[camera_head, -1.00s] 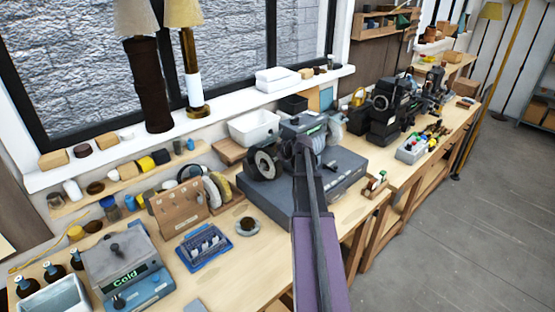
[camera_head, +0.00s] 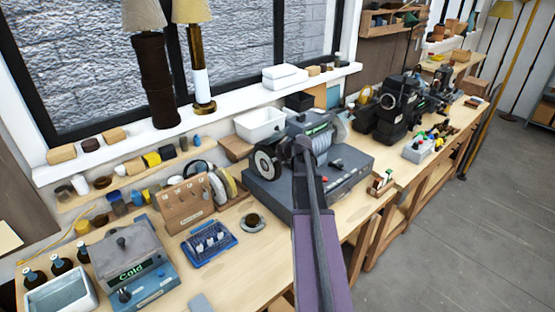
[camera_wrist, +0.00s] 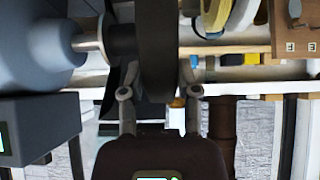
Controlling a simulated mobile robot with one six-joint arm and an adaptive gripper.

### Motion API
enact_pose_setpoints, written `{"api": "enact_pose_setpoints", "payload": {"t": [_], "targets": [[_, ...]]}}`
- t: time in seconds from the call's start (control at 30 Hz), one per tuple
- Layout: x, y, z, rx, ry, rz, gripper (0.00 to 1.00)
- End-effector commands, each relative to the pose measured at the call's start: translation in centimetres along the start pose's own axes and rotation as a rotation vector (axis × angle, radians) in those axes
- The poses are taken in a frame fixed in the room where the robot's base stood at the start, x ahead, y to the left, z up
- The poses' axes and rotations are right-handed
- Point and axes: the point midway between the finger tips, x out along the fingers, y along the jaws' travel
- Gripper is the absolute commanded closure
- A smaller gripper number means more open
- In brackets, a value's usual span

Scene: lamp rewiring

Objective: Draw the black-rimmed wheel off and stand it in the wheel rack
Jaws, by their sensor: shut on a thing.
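The black-rimmed wheel (camera_head: 265,165) has a pale centre and stands upright at the left end of the grey machine (camera_head: 345,164). In the wrist view the wheel (camera_wrist: 158,45) shows edge-on between the fingers of my gripper (camera_wrist: 158,80), which is shut on it. A dark hub (camera_wrist: 122,40) and a pale flange (camera_wrist: 103,40) lie in line between the wheel and the machine; whether the wheel is clear of the spindle I cannot tell. My arm hides most of the gripper in the head view. Several wheels (camera_head: 222,183) stand at the wooden wheel rack, behind a hooked wooden panel (camera_head: 186,206).
A blue tray (camera_head: 208,243) and a small round dish (camera_head: 252,222) are on the bench in front of the panel. A white bin (camera_head: 260,124) stands behind the machine. A device reading "Cold" (camera_head: 130,270) is at the left. Bare bench top lies around the dish.

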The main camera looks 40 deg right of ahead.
Motion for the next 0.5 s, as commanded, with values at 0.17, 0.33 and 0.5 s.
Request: {"api": "enact_pose_setpoints", "payload": {"t": [0.17, 0.33, 0.5], "targets": [[0.0, -0.7, 0.0, 0.000, 0.001, 0.000, 1.00], [0.0, -1.3, 0.0, 0.000, 0.001, -0.001, 1.00], [0.0, -1.9, 0.0, 0.000, 0.000, -0.001, 1.00]]}}
